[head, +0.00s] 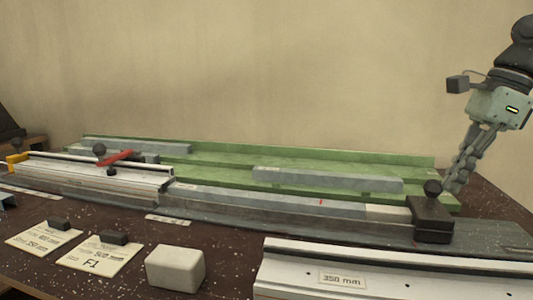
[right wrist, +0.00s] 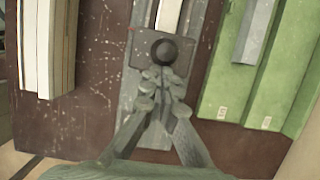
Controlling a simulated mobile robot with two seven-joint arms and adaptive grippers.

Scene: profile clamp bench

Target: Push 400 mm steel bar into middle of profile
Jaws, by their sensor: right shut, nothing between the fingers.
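The steel bar (head: 265,200) lies in line on a grey rail, with a small red mark near its right part. Its left end meets the open end of the clamped silver profile (head: 100,177); how far it reaches inside is hidden. A pale block (head: 385,212) sits at its right end, against a dark slide block with a round knob (head: 432,188). My right gripper (head: 452,187) is shut and empty, just behind the knob's right side. In the right wrist view its fingertips (right wrist: 160,82) are right at the knob (right wrist: 163,50); contact is unclear. My left gripper is not in view.
A green stepped rack (head: 225,160) behind holds other grey bars (head: 325,180). A red lever (head: 117,158) stands over the profile. A profile labelled 350 mm (head: 340,280), a white block (head: 175,268) and cards (head: 97,257) with dark weights lie in front.

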